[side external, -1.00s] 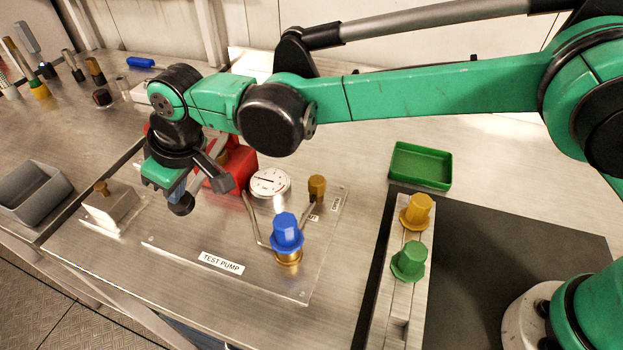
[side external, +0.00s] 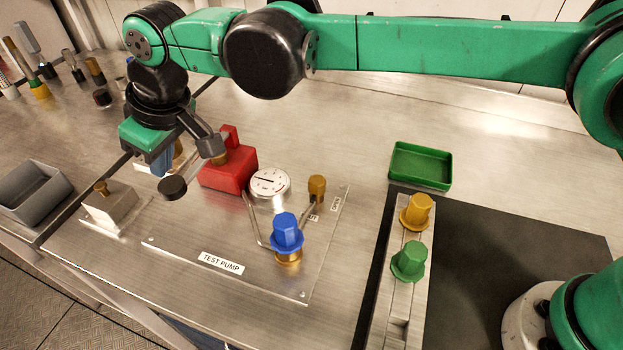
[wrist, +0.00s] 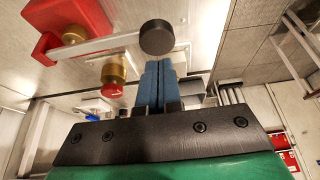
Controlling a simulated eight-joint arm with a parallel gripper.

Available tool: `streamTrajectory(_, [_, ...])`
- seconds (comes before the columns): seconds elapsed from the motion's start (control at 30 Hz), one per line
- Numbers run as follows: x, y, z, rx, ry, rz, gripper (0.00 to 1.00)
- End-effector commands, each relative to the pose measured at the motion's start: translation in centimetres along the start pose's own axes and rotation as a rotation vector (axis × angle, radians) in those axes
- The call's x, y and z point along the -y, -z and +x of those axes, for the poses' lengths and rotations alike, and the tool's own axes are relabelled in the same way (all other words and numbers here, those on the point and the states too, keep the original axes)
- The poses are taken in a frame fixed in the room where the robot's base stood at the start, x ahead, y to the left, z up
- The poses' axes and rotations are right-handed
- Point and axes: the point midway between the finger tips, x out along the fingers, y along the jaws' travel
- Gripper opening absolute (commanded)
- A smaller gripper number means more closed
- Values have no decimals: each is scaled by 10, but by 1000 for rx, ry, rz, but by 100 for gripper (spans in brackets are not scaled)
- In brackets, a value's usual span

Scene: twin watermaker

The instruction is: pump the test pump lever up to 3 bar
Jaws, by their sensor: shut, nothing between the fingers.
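The test pump has a red body (side external: 228,170) on a steel plate, with a lever ending in a round black knob (side external: 172,187). In the wrist view the lever's rod (wrist: 105,41) runs from the red body to the knob (wrist: 157,37). My gripper (side external: 162,172) is shut and empty, its blue fingers pointing down at the knob. In the wrist view the fingertips (wrist: 161,64) end right by the knob; I cannot tell whether they touch. The white gauge (side external: 270,183) stands beside the red body; its needle is too small to read. My wrist hides part of the lever.
A blue valve knob (side external: 287,232) and a brass fitting (side external: 317,186) stand right of the pump. A metal block (side external: 112,207) and a grey bin (side external: 33,190) are at left. A green tray (side external: 420,166) and yellow and green knobs (side external: 410,260) are at right.

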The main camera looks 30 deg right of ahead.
Motion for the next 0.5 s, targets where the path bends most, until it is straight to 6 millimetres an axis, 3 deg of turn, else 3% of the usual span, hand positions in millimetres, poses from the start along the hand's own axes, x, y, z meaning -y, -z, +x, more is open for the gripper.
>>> streamTrajectory(0.5, [0,-6,16,0,0,0,0])
